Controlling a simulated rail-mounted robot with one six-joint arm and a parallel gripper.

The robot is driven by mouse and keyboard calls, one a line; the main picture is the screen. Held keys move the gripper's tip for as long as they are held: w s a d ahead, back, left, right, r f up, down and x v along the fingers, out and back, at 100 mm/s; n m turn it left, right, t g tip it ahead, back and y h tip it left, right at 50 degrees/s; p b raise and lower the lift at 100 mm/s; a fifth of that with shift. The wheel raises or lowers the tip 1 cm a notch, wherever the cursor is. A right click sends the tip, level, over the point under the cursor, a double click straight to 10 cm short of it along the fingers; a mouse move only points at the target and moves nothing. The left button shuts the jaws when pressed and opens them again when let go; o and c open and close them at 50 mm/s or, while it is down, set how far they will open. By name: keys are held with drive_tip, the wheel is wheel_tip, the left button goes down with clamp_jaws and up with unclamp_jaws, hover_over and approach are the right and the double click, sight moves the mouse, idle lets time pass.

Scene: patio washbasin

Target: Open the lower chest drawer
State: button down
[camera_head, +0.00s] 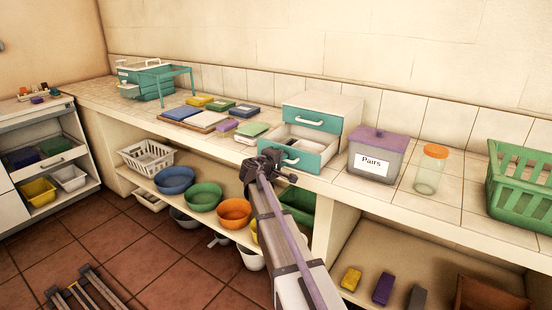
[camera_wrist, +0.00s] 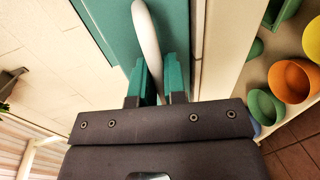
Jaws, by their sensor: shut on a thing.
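The small chest (camera_head: 335,103) is white with teal drawer fronts and stands on the tiled counter. Its upper drawer (camera_head: 312,117) is closed. Its lower drawer (camera_head: 322,158) stands pulled out, with its white inside and some light contents showing. My gripper (camera_head: 279,166) is at the front of the lower drawer. In the wrist view, my gripper (camera_wrist: 158,78) is shut on the white drawer handle (camera_wrist: 147,35), which runs between the fingers in front of the teal drawer front (camera_wrist: 106,25). The fingers hide part of the handle.
A purple-lidded box labelled "Pairs" (camera_head: 375,155) and an orange-lidded jar (camera_head: 431,170) stand right of the chest. Bowls (camera_head: 203,197) fill the shelf below.

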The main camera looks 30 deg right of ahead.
drive_tip(key=c, duration=1.2)
unclamp_jaws()
drive_tip(key=p+v, duration=0.2)
drive_tip(key=v, duration=0.9)
drive_tip(key=shift+w, duration=0.1)
